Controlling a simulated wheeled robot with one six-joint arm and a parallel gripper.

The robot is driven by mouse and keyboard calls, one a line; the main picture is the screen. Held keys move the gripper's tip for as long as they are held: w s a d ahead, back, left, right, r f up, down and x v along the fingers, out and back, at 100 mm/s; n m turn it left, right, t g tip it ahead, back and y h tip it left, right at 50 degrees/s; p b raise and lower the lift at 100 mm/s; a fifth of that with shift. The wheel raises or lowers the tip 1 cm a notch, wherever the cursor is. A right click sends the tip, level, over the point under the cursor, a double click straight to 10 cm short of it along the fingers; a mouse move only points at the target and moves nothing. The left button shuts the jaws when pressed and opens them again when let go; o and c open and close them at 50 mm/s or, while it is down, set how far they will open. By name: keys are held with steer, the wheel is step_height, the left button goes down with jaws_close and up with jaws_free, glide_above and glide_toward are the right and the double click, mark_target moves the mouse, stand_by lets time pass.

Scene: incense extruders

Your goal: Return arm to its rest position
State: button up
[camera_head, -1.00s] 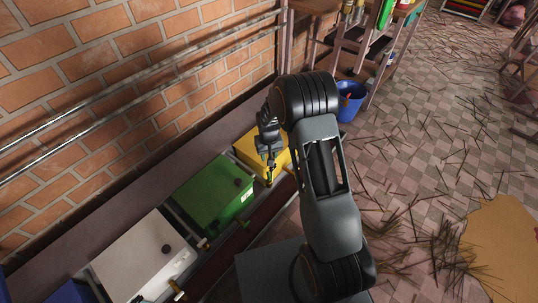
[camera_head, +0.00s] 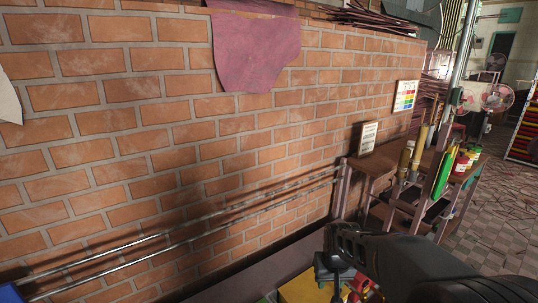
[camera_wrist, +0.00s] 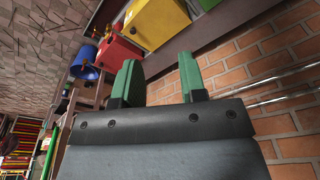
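My gripper (camera_wrist: 160,78) shows in the wrist view with its two green fingertips wide apart and nothing between them. It points toward the row of boxes beside the brick wall. In the head view my dark arm (camera_head: 410,262) reaches in from the lower right corner, folded low in the picture. Its gripper end is small and partly hidden there.
A yellow box (camera_wrist: 158,22) and a red box (camera_wrist: 117,52) stand near a blue bucket (camera_wrist: 83,60). The brick wall (camera_head: 200,130) with metal pipes (camera_head: 180,236) runs along the left. A wooden shelf (camera_head: 378,163) with bottles stands right. Floor (camera_head: 500,215) beyond it looks open.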

steer(key=s+r+t+p, duration=0.1)
steer(key=s+r+p, duration=0.4)
steer(key=r, duration=0.5)
steer(key=s+r+p, duration=0.5)
steer(key=s+r, duration=0.2)
steer(key=r, duration=0.3)
steer(key=shift+s+t+p, duration=0.35)
steer(key=shift+t+p, duration=0.05)
